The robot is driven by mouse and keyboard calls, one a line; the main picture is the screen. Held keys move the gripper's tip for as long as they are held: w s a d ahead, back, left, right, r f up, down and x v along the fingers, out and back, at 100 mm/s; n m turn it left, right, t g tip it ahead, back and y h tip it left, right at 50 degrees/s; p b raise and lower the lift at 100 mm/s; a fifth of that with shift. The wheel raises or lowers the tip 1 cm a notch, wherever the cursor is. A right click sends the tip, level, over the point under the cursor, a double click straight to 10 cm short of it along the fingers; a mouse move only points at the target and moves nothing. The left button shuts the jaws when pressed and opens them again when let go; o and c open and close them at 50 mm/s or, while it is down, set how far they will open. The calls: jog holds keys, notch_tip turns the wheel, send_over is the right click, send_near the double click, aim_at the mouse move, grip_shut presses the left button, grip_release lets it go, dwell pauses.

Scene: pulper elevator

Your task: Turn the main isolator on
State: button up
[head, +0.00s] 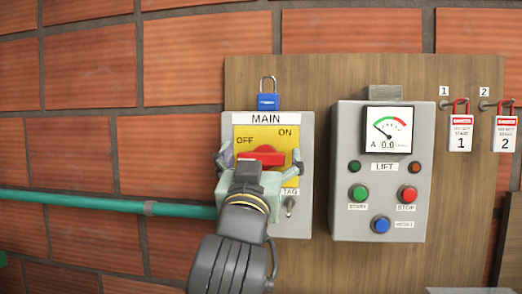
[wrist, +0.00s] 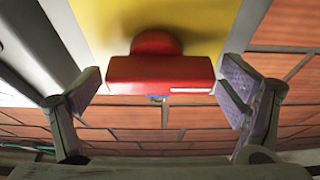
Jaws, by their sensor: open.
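The main isolator is a grey box (head: 303,222) on the wooden board, labelled MAIN, with a yellow plate (head: 281,143) marked OFF at left and ON at upper right. Its red handle (head: 262,157) lies roughly level across the plate. My gripper (head: 261,160) is open in front of the plate, one finger on each side of the handle. In the wrist view the red handle (wrist: 160,72) sits between the two open fingers, with a visible gap on both sides. A white mark shows near its right end there. My gripper hides the lower middle of the box.
A blue padlock (head: 268,102) hangs above the isolator. To the right is the LIFT panel (head: 340,222) with a meter (head: 388,130) and coloured buttons. Red-and-white tags (head: 460,135) hang further right. A green pipe (head: 100,202) runs left.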

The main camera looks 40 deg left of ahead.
jog(key=c, duration=1.2)
jog(key=shift+o, duration=0.2)
jog(key=shift+m+h, duration=0.3)
jog(key=shift+m, duration=0.3)
jog(key=m+h+b, duration=0.1)
jog(key=m, duration=0.1)
jog(key=m+t+h, duration=0.1)
jog(key=m, duration=0.2)
jog(key=shift+m+t+h+b, duration=0.3)
jog(key=shift+h+b, duration=0.05)
jog(key=shift+h, duration=0.05)
jog(key=m+h, duration=0.1)
jog(key=m, duration=0.2)
jog(key=m+h, duration=0.2)
jog(key=m, duration=0.1)
jog(key=shift+w+d+r+b, duration=0.1)
jog(key=shift+d+b, duration=0.05)
jog(key=shift+b, duration=0.2)
jog(key=m, duration=0.2)
jog(key=m+g+h, duration=0.1)
jog(key=m, duration=0.2)
jog(key=shift+w+d+h, duration=0.1)
jog(key=shift+d+h, duration=0.05)
jog(key=shift+h, duration=0.15)
jog(key=m, duration=0.2)
jog(key=m+g+h, duration=0.1)
jog(key=m, duration=0.1)
jog(key=shift+d+m+g+p, duration=0.1)
jog(key=shift+m+g+p, duration=0.2)
jog(key=shift+p, duration=0.05)
